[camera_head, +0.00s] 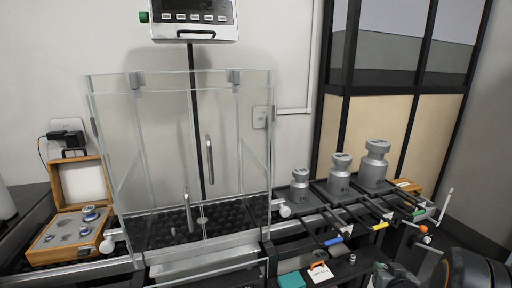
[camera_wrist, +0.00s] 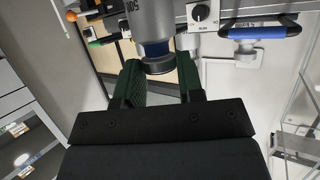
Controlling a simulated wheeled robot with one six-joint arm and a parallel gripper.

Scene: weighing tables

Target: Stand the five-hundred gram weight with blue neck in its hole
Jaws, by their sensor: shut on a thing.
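In the wrist view my gripper (camera_wrist: 160,75) has its green-padded fingers closed on either side of the knob of a grey metal weight (camera_wrist: 150,18). The weight has a blue neck (camera_wrist: 154,48) and carries a marking that looks like 500, upside down in this view. The far end of the weight is cut off by the picture edge. In the camera_head view an open wooden weight box (camera_head: 48,252) stands at the far left with several small weights in it, some with blue parts. I cannot make out which hole is empty.
A glass enclosure (camera_head: 165,150) stands between the box and three large grey weights (camera_head: 300,186) on the right bench. Rods with blue and yellow grips (camera_head: 379,226) jut out below the weights. A teal block (camera_head: 291,280) lies on the lower black shelf.

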